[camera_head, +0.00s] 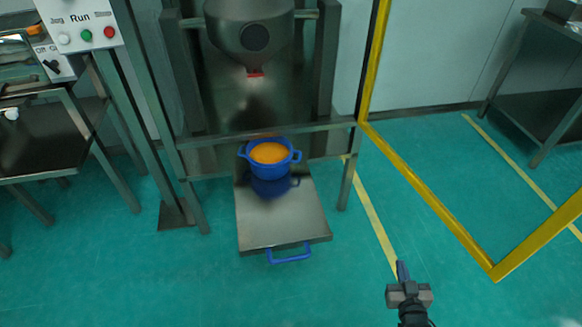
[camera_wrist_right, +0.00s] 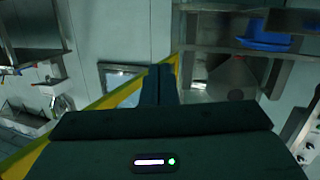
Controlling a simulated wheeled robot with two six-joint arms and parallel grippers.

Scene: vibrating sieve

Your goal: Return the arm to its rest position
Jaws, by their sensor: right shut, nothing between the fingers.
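My right gripper (camera_head: 402,270) is at the lower right of the head view, above the green floor. It is shut with nothing in it, and its fingers point away from me. In the right wrist view the shut fingers (camera_wrist_right: 159,84) show at the middle, touching no object. My left gripper is in neither view. A blue two-handled pot (camera_head: 270,172) with orange contents stands on the metal cart (camera_head: 285,225), below the sieve's hopper (camera_head: 250,35). My right gripper is well apart from the pot and cart.
A yellow frame (camera_head: 430,195) stands right of the machine, beyond my right gripper. A control box with a Run label (camera_head: 80,22) is at the upper left. A steel table (camera_head: 50,140) is at the left, another (camera_head: 545,100) at the right. The floor around my gripper is clear.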

